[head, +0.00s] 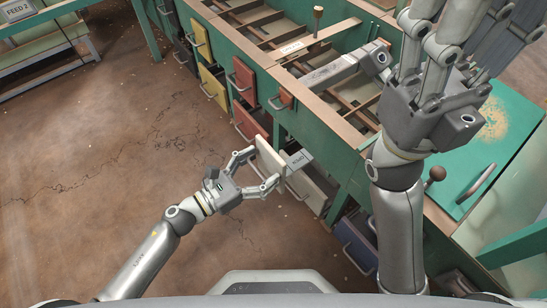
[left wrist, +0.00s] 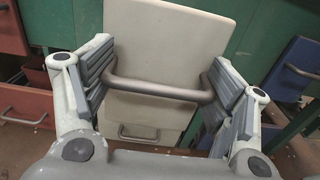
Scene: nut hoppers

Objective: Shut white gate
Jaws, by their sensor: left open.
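In the left wrist view, the white gate (left wrist: 165,45) fills the middle. Its brown-grey bar handle (left wrist: 160,90) runs across between the spread finger pads of my left gripper (left wrist: 155,88). Whether the pads touch the handle ends, I cannot tell. My right gripper (head: 440,60) is raised over the hopper at upper right; its jaw state is unclear.
Red (head: 242,80), yellow (head: 213,87) and blue (head: 355,243) fronts with handles line the green hopper (head: 345,130). Another pale front (head: 310,188) sits below the white gate. The brown floor at left is clear.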

